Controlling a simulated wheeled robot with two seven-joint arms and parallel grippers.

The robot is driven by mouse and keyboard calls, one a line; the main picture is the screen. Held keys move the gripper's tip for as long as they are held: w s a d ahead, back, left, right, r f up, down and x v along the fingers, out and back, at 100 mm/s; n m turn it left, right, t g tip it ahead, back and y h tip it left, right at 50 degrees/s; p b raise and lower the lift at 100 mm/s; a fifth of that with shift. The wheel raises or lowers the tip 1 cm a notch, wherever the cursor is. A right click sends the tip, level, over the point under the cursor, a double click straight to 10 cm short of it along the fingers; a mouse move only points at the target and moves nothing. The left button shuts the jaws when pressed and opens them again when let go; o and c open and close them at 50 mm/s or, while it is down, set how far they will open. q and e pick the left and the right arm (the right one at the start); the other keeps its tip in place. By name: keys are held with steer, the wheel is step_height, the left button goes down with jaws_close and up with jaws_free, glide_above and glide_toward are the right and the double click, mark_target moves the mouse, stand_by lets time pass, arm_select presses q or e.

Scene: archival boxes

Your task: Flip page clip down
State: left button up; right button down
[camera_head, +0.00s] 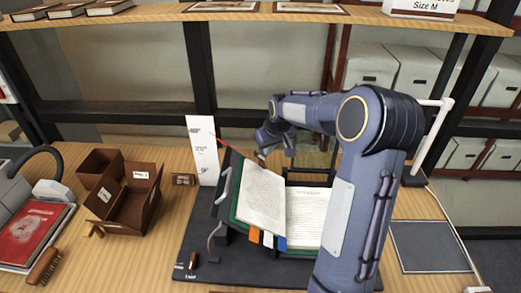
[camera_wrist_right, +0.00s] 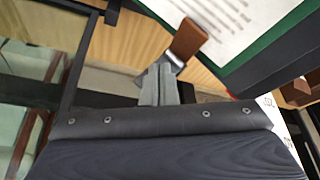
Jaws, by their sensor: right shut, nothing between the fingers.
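An open book (camera_head: 262,198) rests on a dark stand (camera_head: 215,262), with its left pages raised at a tilt. In the right wrist view, a brown clip with a metal fitting (camera_wrist_right: 188,40) sits at the edge of the page (camera_wrist_right: 235,25) and green cover. My right gripper (camera_wrist_right: 158,84) is shut and empty, with its tips close to the metal fitting; I cannot tell whether they touch. In the head view my right gripper (camera_head: 262,155) is above the book's upper left edge. Grey curved levers (camera_head: 213,240) show at the stand's left side. My left gripper is out of view.
A brown divided box (camera_head: 130,205) and a red book (camera_head: 32,235) with a brush (camera_head: 45,266) lie on the left. A white upright card (camera_head: 203,150) stands behind the stand. A grey mat (camera_head: 430,246) lies on the right. A shelf (camera_head: 240,10) spans the back.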

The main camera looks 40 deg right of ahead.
steer(key=r+p, duration=0.2)
steer(key=r, duration=0.1)
steer(key=w+d+r+p, duration=0.1)
steer(key=r+p, duration=0.1)
steer(key=r, duration=0.1)
steer(key=w+r+p, duration=0.1)
steer(key=r+p, duration=0.1)
steer(key=r, duration=0.1)
steer(key=shift+d+p, duration=0.4)
steer(key=s+a+r+y+b, duration=0.1)
steer(key=s+a+r, duration=0.2)
steer(key=s+a, duration=0.3)
steer(key=s+a+r+y+b, duration=0.1)
steer(key=s+a+r, duration=0.2)
steer(key=s+a, duration=0.35)
steer(key=s+a+f+y+b, duration=0.1)
steer(key=s+a+f, duration=0.2)
steer(key=s+a, duration=0.3)
steer(key=s+a+f+t+y, duration=0.1)
steer(key=s+a+f, duration=0.2)
steer(key=s+a, duration=0.4)
steer(key=s, duration=0.5)
steer(key=shift+s+f+y+b, duration=0.2)
steer(key=shift+y+b, duration=0.1)
steer(key=shift+b, duration=0.1)
